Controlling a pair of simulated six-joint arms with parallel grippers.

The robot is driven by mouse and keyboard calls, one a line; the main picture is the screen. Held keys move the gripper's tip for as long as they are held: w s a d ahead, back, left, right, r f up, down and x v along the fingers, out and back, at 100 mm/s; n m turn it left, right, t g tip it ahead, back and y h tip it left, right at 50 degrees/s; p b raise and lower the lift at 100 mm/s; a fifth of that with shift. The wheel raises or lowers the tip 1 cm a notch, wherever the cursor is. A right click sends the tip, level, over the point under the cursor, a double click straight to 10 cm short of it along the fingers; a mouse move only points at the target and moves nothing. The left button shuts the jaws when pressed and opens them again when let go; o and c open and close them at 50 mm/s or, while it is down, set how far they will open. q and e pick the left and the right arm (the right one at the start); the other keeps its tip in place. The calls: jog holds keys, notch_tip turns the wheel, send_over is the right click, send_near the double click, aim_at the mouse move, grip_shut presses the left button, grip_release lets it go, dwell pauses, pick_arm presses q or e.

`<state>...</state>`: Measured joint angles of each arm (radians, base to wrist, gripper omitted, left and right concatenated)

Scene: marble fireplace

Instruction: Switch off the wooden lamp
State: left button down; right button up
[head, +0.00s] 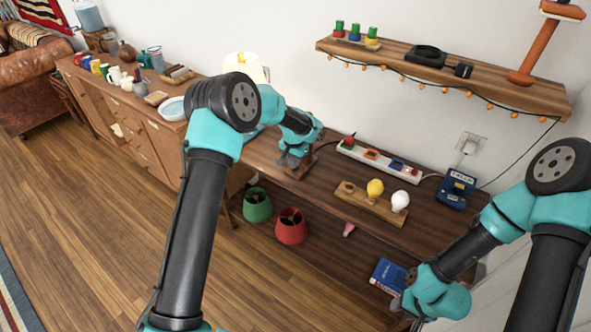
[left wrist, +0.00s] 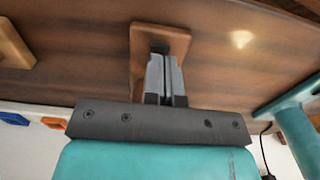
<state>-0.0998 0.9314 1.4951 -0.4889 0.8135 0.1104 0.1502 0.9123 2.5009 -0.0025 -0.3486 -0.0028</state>
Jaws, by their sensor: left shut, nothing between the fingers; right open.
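The lamp's pale cream shade (head: 246,66) shows behind my left arm in the head view and looks bright. The arm hides its lower part, so I cannot tell how it is joined to the table. A small wooden block (head: 303,171) sits on the dark wooden table below my left gripper (head: 292,162). In the left wrist view the shut, empty fingers (left wrist: 166,75) point at this block (left wrist: 178,38), over a dark spot on it. I cannot tell whether they touch it. My right gripper (head: 402,303) is open at the lower right, away from the lamp.
A power strip (head: 402,171) with coloured switches, a wooden bulb holder (head: 362,202) and a blue device (head: 457,187) are on the table. A shelf (head: 490,88) hangs above.

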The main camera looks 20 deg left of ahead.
pick_arm(q)
jog(key=shift+f, duration=1.15)
dwell(0.8)
jog(key=shift+r, duration=3.55)
jog(key=shift+h, duration=0.8)
jog(key=s+f, duration=0.2)
jog(key=s+a+f, duration=0.1)
jog(key=s+f, duration=0.1)
jog(key=f, duration=0.1)
jog(key=s+a+f, duration=0.1)
jog(key=s+f, duration=0.1)
jog(key=shift+s+f, duration=0.25)
jog(key=shift+s, duration=0.05)
jog(key=s+f+n+h, duration=0.1)
jog(key=s+f+n, duration=0.2)
jog(key=s, duration=1.2)
jog(key=s+f+n+h, duration=0.1)
jog(key=s+f+n, duration=0.1)
jog(key=s+f, duration=0.7)
jog(key=s, duration=0.6)
jog(key=shift+d+f+n+t, duration=0.2)
jog(key=shift+f+n+t, duration=0.2)
